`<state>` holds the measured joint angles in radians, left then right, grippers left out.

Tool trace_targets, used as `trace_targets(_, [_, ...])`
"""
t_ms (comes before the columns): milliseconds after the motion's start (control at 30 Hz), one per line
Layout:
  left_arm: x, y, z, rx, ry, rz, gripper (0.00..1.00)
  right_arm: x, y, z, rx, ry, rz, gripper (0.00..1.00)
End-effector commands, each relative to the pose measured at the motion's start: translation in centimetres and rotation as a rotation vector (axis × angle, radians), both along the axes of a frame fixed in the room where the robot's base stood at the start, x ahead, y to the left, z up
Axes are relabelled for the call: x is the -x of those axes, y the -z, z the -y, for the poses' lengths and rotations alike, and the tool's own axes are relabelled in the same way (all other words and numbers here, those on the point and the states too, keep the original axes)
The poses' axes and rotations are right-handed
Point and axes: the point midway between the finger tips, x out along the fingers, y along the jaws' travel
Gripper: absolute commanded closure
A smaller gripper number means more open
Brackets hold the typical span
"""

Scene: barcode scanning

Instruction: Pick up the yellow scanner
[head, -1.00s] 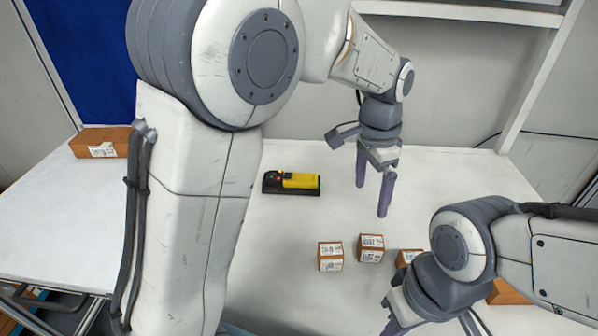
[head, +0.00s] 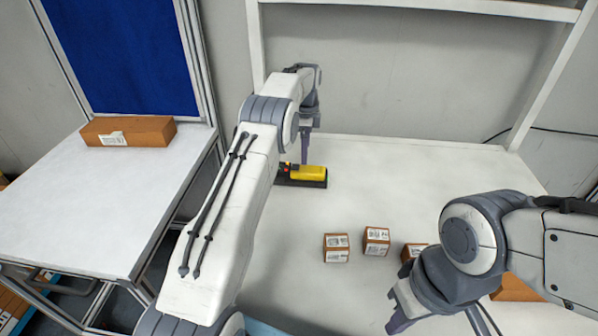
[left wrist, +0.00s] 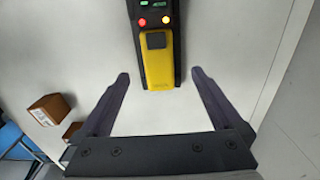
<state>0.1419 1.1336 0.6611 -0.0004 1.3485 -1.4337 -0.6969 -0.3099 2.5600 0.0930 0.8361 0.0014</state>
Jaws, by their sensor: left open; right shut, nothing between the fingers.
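The yellow scanner (head: 306,172) lies in its black base (head: 300,183) toward the back left of the white table. My left gripper (head: 304,150) is above its left end, fingers pointing down. In the left wrist view the scanner (left wrist: 159,65) is at top centre, beside a red and an orange light. My open left gripper (left wrist: 160,95) shows its two fingers spread below it, with nothing between them and apart from it. My right gripper (head: 398,308) is at the lower right, shut and empty, partly hidden by its own arm.
Small labelled brown boxes stand mid-table, a left one (head: 336,248) and a middle one (head: 376,241), with others (head: 412,252) near my right arm. A long brown box (head: 128,131) lies on the left side table (head: 60,195). The table's back right (head: 430,165) is clear.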

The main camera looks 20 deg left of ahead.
Motion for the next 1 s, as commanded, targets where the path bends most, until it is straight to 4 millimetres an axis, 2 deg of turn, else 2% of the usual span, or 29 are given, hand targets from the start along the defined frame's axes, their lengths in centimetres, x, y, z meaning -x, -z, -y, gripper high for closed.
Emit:
trace_targets(100, [0.1, 1.6, 0.1, 0.001, 0.0, -0.003, 0.0, 0.0, -0.6, 0.0, 0.0, 0.0, 0.0, 1.0])
trace_targets(267, [0.0, 2.9, 0.1, 0.0, 0.0, -0.001, 0.0, 0.0, -0.9, 0.0, 0.0, 0.0, 0.0, 1.0])
trace_targets(367, [0.1, 3.7, 0.3, 0.001, 0.0, -0.002, 0.0, 0.0, -1.8, 0.0, 0.0, 0.001, 0.0, 1.0])
trace_targets(500, [0.3, 5.7, 0.6, 0.001, 0.0, -0.004, 0.0, 0.0, -3.4, 0.0, 0.0, 0.002, 0.0, 1.0])
trace_targets(600, [0.2, 7.2, 0.6, 0.0, -0.001, -0.001, 0.0, 0.0, -3.7, 0.0, 0.0, 0.001, 0.0, 1.0])
trace_targets(900, [0.2, 8.1, 0.6, 0.0, -0.001, 0.002, 0.0, 0.0, -3.6, 0.0, 0.0, 0.001, 0.0, 1.0])
trace_targets(933, [0.2, 8.0, 0.6, 0.0, -0.001, 0.002, 0.04, 0.0, -3.6, 0.0, 0.0, 0.001, 0.0, 1.0])
trace_targets(1000, [0.2, 8.0, 0.6, 0.0, -0.001, 0.002, 0.31, 0.0, -3.6, 0.0, 0.0, 0.001, 0.0, 1.0])
